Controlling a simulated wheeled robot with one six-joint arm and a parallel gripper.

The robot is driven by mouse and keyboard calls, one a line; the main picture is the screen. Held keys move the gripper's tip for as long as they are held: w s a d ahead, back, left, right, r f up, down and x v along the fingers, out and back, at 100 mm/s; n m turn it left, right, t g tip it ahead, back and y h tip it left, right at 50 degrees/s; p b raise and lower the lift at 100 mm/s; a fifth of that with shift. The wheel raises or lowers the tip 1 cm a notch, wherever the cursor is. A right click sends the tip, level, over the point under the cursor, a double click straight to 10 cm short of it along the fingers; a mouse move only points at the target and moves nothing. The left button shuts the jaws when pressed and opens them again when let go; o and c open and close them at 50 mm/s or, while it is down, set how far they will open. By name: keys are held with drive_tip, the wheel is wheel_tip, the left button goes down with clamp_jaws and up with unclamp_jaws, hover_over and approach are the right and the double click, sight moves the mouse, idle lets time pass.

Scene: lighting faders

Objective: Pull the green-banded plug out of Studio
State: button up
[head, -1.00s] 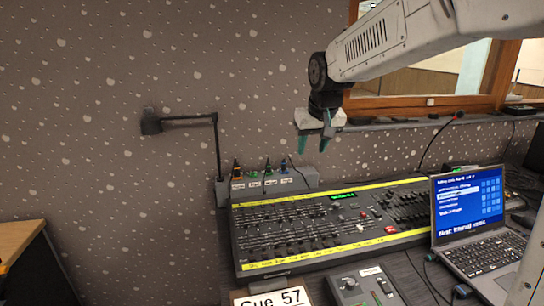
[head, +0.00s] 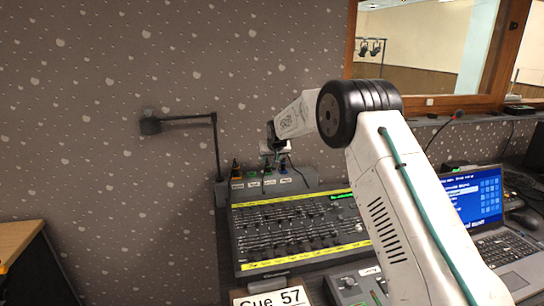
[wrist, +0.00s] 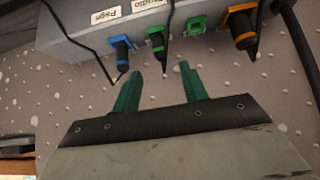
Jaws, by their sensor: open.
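The green-banded plug (wrist: 157,40) sits in a socket of the grey patch box (wrist: 75,30) in the wrist view, its dark cable curving away. A label reading Studio (wrist: 140,6) lies near it on the box face. My gripper (wrist: 159,72) is open and empty. Its two green fingers are spread, with the plug just beyond their tips and roughly between them, apart from both. In the head view my gripper (head: 274,152) hangs over the box's row of plugs and partly hides the green and blue ones.
A blue-banded plug (wrist: 122,48) sits close on one side of the green one. On the other side are an empty green socket (wrist: 196,25) and an orange-banded plug (wrist: 241,27). The lighting desk (head: 290,230) stands in front; a lamp (head: 180,122) is to the left.

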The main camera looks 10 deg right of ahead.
sight(268, 164)
drive_tip(key=x, duration=0.7)
drive_tip(key=shift+f, duration=0.1)
clamp_jaws()
drive_tip(key=shift+r, duration=0.25)
drive_tip(key=shift+r, duration=2.1)
